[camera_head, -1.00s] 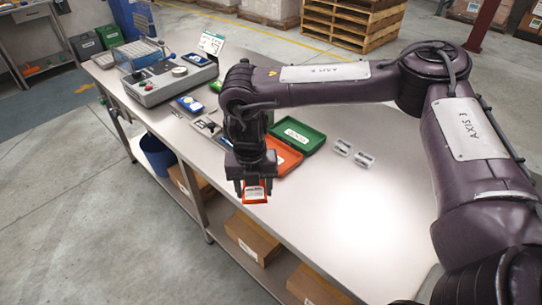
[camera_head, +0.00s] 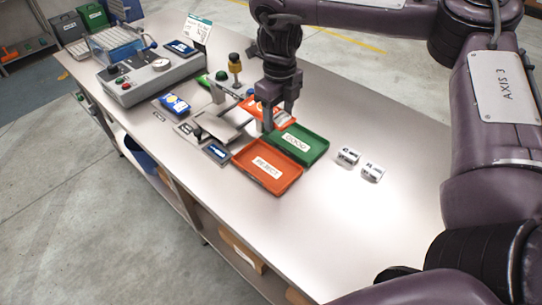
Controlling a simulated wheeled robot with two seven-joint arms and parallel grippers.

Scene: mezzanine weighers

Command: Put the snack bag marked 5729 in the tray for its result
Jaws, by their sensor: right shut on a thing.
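My right gripper (camera_head: 280,117) points down near the far corner of the green tray, beside the weigher. It is shut on an orange snack bag (camera_head: 256,108) with a white label; the fingers partly cover it and its number cannot be read. The green tray (camera_head: 321,151) has a white label that seems to read GOOD. The orange-red tray (camera_head: 270,190) is labelled REJECT and lies in front of it. Both trays look empty. The weigher (camera_head: 225,121) has a bare grey plate and a small blue display (camera_head: 216,152). My left gripper is not in view.
A blue packet (camera_head: 175,103) lies left of the weigher. A grey control box (camera_head: 150,80) with buttons stands at the far left. Two small white blocks (camera_head: 348,155) sit right of the trays. The near right bench top is clear.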

